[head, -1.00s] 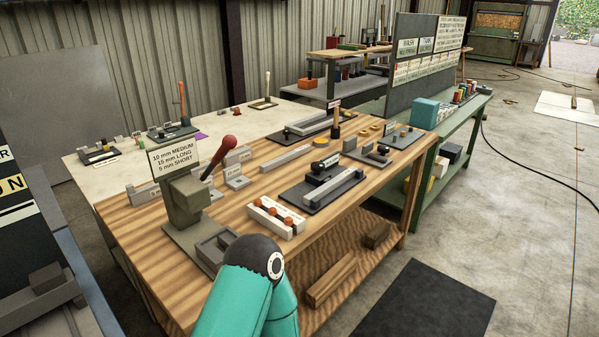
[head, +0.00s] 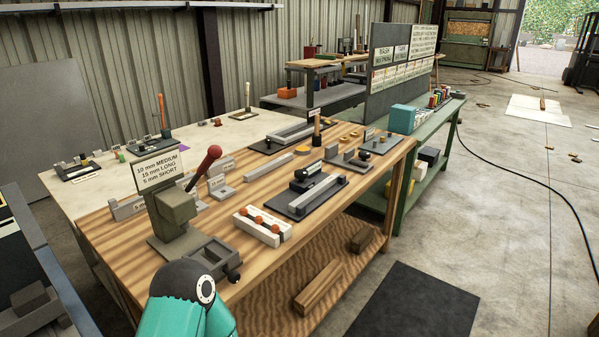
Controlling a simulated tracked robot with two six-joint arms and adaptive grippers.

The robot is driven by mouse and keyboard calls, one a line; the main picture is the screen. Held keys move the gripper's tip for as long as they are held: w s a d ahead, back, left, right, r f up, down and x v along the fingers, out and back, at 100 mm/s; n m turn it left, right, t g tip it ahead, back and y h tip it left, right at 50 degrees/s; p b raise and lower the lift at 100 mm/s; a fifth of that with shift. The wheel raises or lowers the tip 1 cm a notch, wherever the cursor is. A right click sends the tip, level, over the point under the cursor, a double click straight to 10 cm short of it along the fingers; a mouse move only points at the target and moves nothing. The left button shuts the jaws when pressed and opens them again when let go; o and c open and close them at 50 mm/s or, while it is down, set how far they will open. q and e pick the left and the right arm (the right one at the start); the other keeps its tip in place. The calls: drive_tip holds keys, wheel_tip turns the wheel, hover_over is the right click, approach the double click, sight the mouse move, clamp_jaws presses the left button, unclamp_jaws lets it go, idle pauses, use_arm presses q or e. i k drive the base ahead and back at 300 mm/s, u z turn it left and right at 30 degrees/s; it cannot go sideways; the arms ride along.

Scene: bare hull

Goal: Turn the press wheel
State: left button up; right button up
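A grey-green press-like device (head: 174,212) stands at the near left corner of the wooden workbench (head: 130,240). A lever with a red ball end (head: 208,160) rises from it to the right. No wheel can be made out clearly on it. A grey vise-like block with a small dark knob (head: 212,255) sits in front of it. A teal link of my arm, with a black joint, comes up from the bottom edge in front of the bench corner. Neither of my grippers shows, so their states are hidden.
A sign board (head: 160,170) stands behind the press. A white block with orange balls (head: 262,225) and a dark plate with a grey bar (head: 310,195) lie to the right. A black mat (head: 415,305) lies on the floor. Open concrete floor (head: 510,240) is at the right.

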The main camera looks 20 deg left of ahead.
sight(301, 174)
drive_tip(key=u, duration=0.05)
drive_tip(key=i, duration=1)
drive_tip(key=z, duration=0.05)
